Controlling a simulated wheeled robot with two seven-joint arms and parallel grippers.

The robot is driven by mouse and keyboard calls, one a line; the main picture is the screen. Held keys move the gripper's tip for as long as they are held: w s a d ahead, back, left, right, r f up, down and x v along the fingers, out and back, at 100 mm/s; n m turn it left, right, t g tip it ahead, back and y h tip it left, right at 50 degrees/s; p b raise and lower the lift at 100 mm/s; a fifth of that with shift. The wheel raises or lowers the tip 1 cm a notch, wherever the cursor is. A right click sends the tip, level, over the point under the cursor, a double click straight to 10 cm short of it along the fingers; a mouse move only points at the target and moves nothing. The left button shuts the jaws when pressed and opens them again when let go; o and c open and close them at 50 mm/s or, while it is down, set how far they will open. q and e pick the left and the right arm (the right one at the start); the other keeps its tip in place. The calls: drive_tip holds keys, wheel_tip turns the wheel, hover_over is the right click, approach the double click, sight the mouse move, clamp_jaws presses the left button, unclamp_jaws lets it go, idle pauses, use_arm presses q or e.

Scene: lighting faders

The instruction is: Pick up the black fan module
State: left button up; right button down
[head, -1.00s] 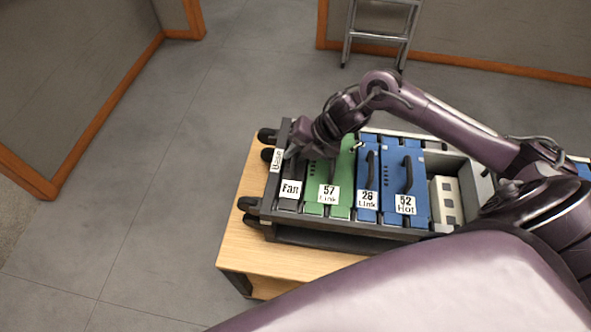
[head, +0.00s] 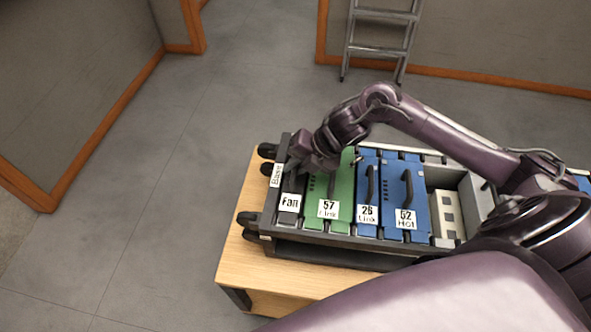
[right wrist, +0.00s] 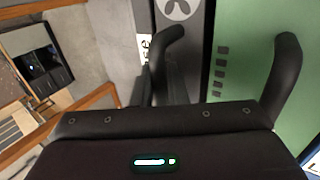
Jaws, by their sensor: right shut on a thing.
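The black fan module (head: 287,219), labelled "Fan", sits in the leftmost slot of the dark rack (head: 345,243) on the wooden table. The exact contact is partly hidden. The module looks seated in its slot. My left gripper is not in view.
A green module (head: 337,185) labelled "57 Link" stands close to the right, with its own black handle (right wrist: 286,80). Blue modules (head: 400,200) follow, then a pale block (head: 446,212). The table (head: 240,250) has bare wood at its left end. A ladder (head: 380,40) stands behind.

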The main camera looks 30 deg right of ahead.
wheel_tip(320, 180, up, 20)
drive_tip(key=p, duration=0.1)
drive_tip(key=shift+f, duration=0.15)
idle(0.3)
drive_tip(key=shift+w, duration=0.1)
